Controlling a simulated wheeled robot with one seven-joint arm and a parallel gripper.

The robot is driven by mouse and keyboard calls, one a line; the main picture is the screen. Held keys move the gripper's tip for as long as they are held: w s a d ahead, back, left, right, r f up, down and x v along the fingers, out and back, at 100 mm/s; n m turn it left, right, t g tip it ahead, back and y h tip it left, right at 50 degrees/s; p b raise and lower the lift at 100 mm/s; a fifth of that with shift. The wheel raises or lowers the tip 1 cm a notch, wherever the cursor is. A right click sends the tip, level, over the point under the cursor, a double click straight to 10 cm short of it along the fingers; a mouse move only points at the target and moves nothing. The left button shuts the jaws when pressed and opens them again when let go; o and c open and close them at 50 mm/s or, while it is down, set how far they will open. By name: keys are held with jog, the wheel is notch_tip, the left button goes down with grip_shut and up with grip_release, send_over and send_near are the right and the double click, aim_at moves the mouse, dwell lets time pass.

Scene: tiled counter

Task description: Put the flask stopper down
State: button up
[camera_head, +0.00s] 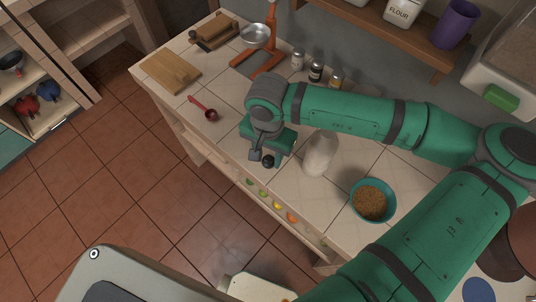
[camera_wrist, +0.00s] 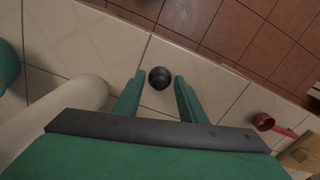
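The flask stopper, a small dark ball (camera_wrist: 159,78), sits between and just past my fingertips in the wrist view, with a narrow gap on each side. In the head view the stopper (camera_head: 268,161) shows beside my fingers, over the counter near its front edge. It looks to be resting on the tiles, but contact is hard to see. My gripper (camera_head: 261,153) points down there with its fingers apart. The pale flask (camera_head: 320,155) stands upright to the right of my gripper; it also shows at left in the wrist view (camera_wrist: 75,98).
A teal bowl of grain (camera_head: 373,200) stands right of the flask. A red scoop (camera_head: 205,110) and cutting board (camera_head: 171,70) lie to the left. Several spice jars (camera_head: 316,71) stand at the back. The tiled counter's (camera_head: 225,132) front edge is close to my gripper.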

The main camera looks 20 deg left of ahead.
aim_at(268, 158)
jog(key=shift+r, duration=0.1)
notch_tip(268, 158, up, 12)
jog(key=shift+r, duration=0.15)
dwell(0.4)
dwell(0.5)
